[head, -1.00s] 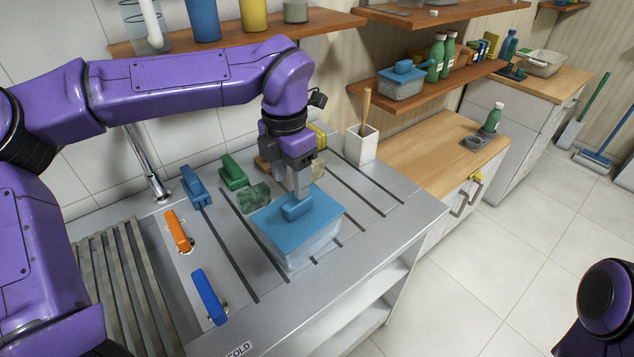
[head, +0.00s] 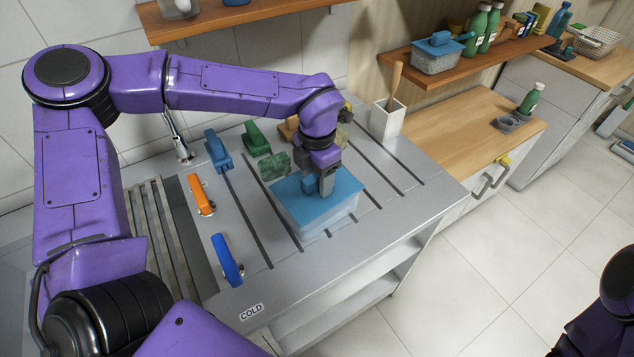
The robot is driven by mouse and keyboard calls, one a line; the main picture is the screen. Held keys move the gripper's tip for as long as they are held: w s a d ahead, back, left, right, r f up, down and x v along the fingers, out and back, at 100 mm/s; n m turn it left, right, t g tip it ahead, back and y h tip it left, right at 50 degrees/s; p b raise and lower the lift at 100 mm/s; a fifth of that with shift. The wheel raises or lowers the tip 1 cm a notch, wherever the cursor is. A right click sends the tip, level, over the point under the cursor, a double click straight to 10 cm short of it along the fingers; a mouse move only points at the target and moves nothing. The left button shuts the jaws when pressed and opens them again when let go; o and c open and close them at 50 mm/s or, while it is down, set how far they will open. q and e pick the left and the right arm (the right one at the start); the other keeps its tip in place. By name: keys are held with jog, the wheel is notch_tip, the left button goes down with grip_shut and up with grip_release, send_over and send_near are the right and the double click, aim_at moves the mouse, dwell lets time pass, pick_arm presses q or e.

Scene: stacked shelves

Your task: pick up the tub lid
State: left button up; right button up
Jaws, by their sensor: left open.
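The blue tub lid (head: 338,194) lies on a clear tub (head: 322,225) on the grey drainboard. Its raised blue handle (head: 308,184) shows beside my gripper. My left gripper (head: 325,190) points down at the handle with its jaws open. A finger hides part of the handle, and I cannot tell whether the fingers touch it. Only a dark and purple part of my right arm shows at the right edge; its gripper is out of view.
Blue (head: 217,150) and green (head: 256,138) brushes and a green sponge (head: 275,166) lie behind the tub. A white holder (head: 387,120) stands behind right. The drainboard's front right is clear.

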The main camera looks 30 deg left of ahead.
pick_arm(q)
jog(key=c, duration=1.1)
jog(key=shift+o, duration=0.2)
